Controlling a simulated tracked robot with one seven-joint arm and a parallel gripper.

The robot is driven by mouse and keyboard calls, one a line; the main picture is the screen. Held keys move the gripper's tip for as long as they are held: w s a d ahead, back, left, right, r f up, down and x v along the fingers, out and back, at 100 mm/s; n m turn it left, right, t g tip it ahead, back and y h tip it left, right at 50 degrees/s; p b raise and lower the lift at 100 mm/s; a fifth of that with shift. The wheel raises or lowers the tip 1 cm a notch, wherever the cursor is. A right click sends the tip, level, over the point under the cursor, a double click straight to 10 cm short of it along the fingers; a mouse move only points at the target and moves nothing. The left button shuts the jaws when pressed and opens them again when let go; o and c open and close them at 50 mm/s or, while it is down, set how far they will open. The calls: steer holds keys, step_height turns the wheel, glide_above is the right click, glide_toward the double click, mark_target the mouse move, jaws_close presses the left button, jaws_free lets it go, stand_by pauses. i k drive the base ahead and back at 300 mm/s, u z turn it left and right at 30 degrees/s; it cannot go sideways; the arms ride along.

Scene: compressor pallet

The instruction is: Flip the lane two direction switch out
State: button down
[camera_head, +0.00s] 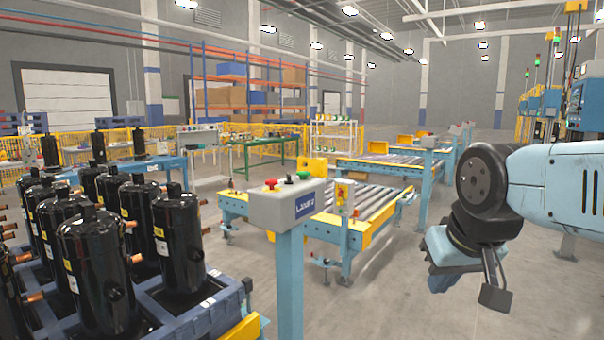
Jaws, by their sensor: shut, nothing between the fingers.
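The lane two control box (287,203) is a grey sloped box on a light blue post, with a blue label reading LANE 2. On its top are a red button (271,184), a small black switch knob (289,180) and a green button (303,175). The knob is too small to tell which way it points. My gripper (494,294) hangs at the right, well apart from the box, shut and empty. Part of it is hidden behind its own wrist.
Black compressors (180,240) stand on a blue pallet at the left, close to the box. The floor between box and gripper is clear.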

mark_target(289, 182)
steer(key=u, duration=0.1)
steer(key=i, duration=0.95)
steer(key=z, duration=0.1)
